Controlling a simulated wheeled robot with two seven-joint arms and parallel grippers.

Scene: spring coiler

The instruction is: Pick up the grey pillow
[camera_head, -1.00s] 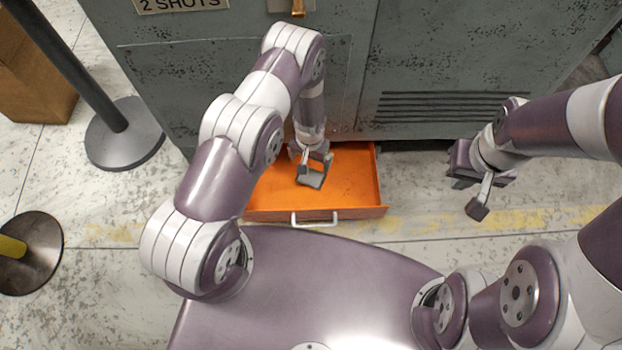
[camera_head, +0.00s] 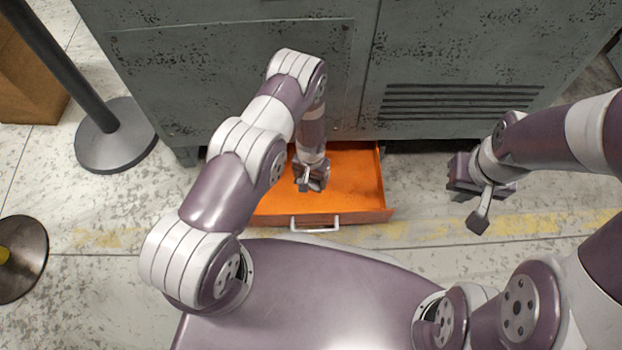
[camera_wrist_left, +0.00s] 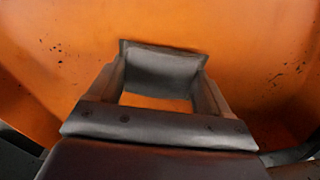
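My left gripper (camera_head: 314,186) hangs over the open orange drawer (camera_head: 352,205). In the left wrist view, its two fingers (camera_wrist_left: 163,88) stand apart. A grey, padded piece with pointed corners, apparently the grey pillow (camera_wrist_left: 160,68), spans the space between the fingertips. Its sides meet or overlap the finger ends, but I cannot tell whether they press on it. Orange drawer floor shows between it and the gripper body. In the head view the pillow cannot be told apart from the gripper. My right gripper (camera_head: 478,205) is over the floor, right of the drawer; its finger opening is unclear.
A worn grey-green cabinet (camera_head: 440,60) stands behind the drawer, which has a white front handle (camera_head: 314,224). Barrier posts stand at the left, one with a round grey base (camera_head: 115,140). A brown box (camera_head: 28,80) is at the far left. Floor is clear right of the drawer.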

